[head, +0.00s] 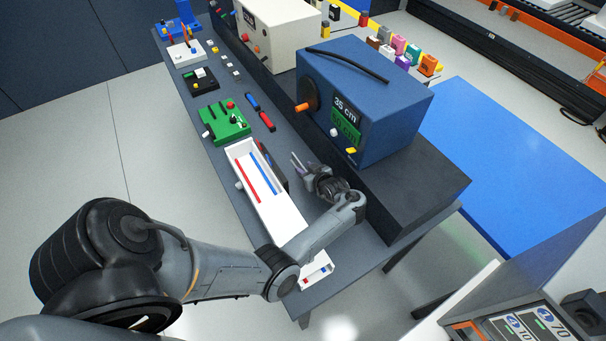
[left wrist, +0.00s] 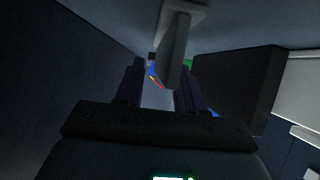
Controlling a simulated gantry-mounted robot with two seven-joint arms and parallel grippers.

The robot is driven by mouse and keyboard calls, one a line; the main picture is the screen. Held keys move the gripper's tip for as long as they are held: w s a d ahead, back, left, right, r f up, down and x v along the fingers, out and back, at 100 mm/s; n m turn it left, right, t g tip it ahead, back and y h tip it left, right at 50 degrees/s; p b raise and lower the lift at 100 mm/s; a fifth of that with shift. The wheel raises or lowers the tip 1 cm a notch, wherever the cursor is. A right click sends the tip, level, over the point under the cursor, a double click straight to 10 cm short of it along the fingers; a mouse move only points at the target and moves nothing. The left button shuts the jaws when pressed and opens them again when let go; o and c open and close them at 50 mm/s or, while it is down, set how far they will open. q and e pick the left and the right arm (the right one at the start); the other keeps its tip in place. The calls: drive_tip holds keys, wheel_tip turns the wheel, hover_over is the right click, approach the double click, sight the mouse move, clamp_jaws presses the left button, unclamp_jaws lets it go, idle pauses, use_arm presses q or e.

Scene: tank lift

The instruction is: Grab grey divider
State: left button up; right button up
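In the left wrist view a pale grey upright piece with a flat base, which looks like the grey divider (left wrist: 173,60), stands out just beyond my left fingers. Its near end lies in the gap, closer to the right-hand finger; I cannot tell if they touch. My left gripper (left wrist: 160,90) has its fingers apart. In the head view my left gripper (head: 300,166) is low over the table, between the white tray and the blue box's dark platform. The divider cannot be made out clearly there. My right gripper is not in view.
The white tray (head: 292,222) holds a red and a blue strip, with a dark upright piece (head: 273,168) beside it. The blue box (head: 395,105) stands on a dark platform (head: 420,200) to the right. A green block (head: 226,121) lies beyond the tray.

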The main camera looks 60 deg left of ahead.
use_arm(q)
drive_tip(key=shift+a+f, duration=0.2)
drive_tip(key=shift+a, duration=0.15)
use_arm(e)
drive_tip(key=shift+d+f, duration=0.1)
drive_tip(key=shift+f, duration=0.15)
use_arm(q)
drive_tip(key=shift+c, duration=0.4)
clamp_jaws()
drive_tip(key=shift+r, duration=0.1)
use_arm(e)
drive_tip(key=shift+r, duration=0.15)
